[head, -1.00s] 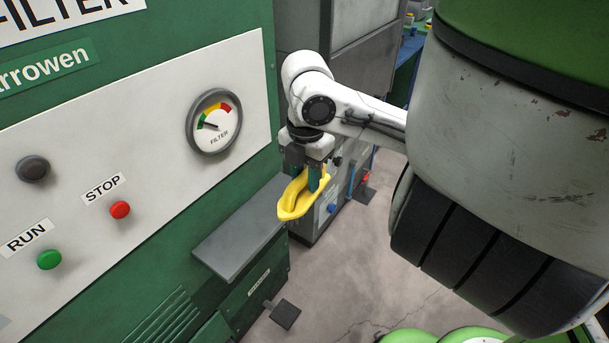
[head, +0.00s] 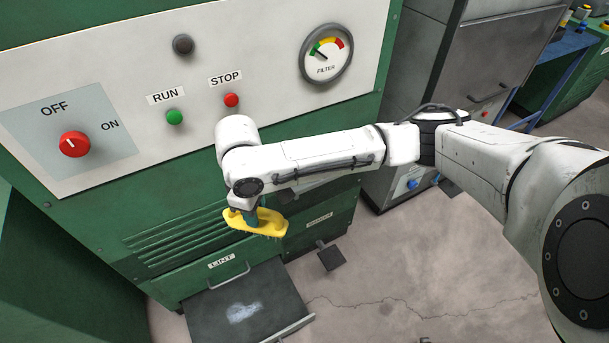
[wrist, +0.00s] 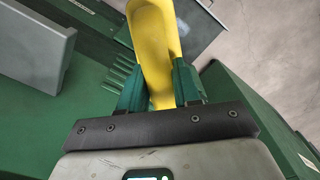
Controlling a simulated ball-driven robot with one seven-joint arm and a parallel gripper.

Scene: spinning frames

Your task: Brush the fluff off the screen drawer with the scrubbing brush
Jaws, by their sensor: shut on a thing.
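My gripper (head: 251,217) is shut on the yellow scrubbing brush (head: 268,224), with its bristles facing down. In the wrist view the yellow brush (wrist: 155,45) sits between the two green fingers of my gripper (wrist: 160,85). The screen drawer (head: 205,318), labelled LINT, is pulled out low on the green machine. A pale patch of fluff (head: 243,313) lies on its dark screen. The brush is above the drawer, apart from the fluff.
The green machine's panel holds an OFF/ON knob (head: 75,144), a green RUN button (head: 174,117), a red STOP button (head: 231,100) and a filter gauge (head: 326,54). A dark pedal (head: 331,258) juts out at the machine's foot.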

